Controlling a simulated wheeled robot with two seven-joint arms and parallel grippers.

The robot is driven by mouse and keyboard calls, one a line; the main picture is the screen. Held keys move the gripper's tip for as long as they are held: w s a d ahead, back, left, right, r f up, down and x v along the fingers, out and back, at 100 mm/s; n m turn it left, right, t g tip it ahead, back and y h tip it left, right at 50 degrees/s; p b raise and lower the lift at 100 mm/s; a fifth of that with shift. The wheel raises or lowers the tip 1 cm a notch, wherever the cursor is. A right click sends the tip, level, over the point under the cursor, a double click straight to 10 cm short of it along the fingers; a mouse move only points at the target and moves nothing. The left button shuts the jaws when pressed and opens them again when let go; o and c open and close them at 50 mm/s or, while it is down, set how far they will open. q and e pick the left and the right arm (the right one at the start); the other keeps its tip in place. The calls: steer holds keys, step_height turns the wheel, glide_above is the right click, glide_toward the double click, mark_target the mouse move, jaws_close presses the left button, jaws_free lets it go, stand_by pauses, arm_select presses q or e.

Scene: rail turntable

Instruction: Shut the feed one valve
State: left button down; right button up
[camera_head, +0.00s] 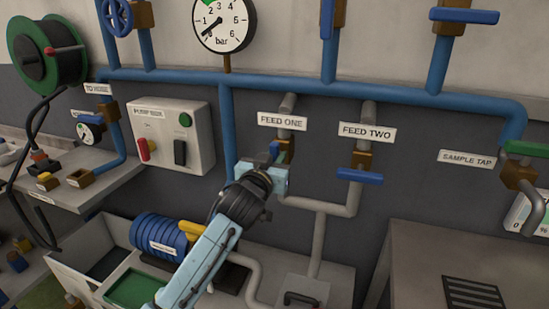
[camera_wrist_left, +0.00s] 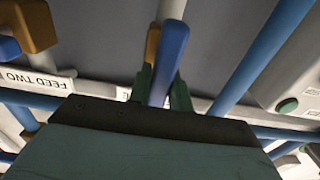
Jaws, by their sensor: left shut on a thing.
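The feed one valve, with a brass body and a blue lever (camera_wrist_left: 172,48), sits on a grey pipe under the FEED ONE label (camera_head: 282,121). In the head view my left gripper (camera_head: 280,154) covers most of this valve; only a bit of blue shows. In the left wrist view my left gripper (camera_wrist_left: 161,88) has its two dark green fingers on either side of the blue lever, shut on it. There the lever looks roughly in line with the grey pipe behind it. My right gripper is in neither view.
The feed two valve (camera_head: 360,176), its blue lever crosswise to its pipe, is close on the right. A pump box (camera_head: 160,135) with buttons is on the left wall. A sample tap (camera_head: 518,172) is far right.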

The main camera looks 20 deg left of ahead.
arm_select(q)
steer(key=m+p, duration=0.1)
steer(key=m, duration=0.1)
steer(key=m+p, duration=0.1)
steer(key=p, duration=0.1)
steer(key=shift+d+r+m, duration=0.15)
steer(key=shift+d+m, duration=0.05)
steer(key=shift+m, duration=0.2)
steer(key=m+p, duration=0.1)
steer(key=m, duration=0.1)
steer(key=m+p, duration=0.2)
steer(key=shift+d+f, duration=0.15)
steer(key=shift+f, duration=0.05)
steer(key=m+p, duration=0.2)
steer(key=m, duration=0.3)
steer(key=shift+d+f, duration=0.1)
steer(key=shift+f, duration=0.05)
steer(key=m, duration=0.1)
steer(key=m+p, duration=0.1)
steer(key=m, duration=0.2)
steer(key=shift+f+m+p, duration=0.3)
steer(key=shift+m, duration=0.1)
steer(key=c, duration=1.3)
jaws_free()
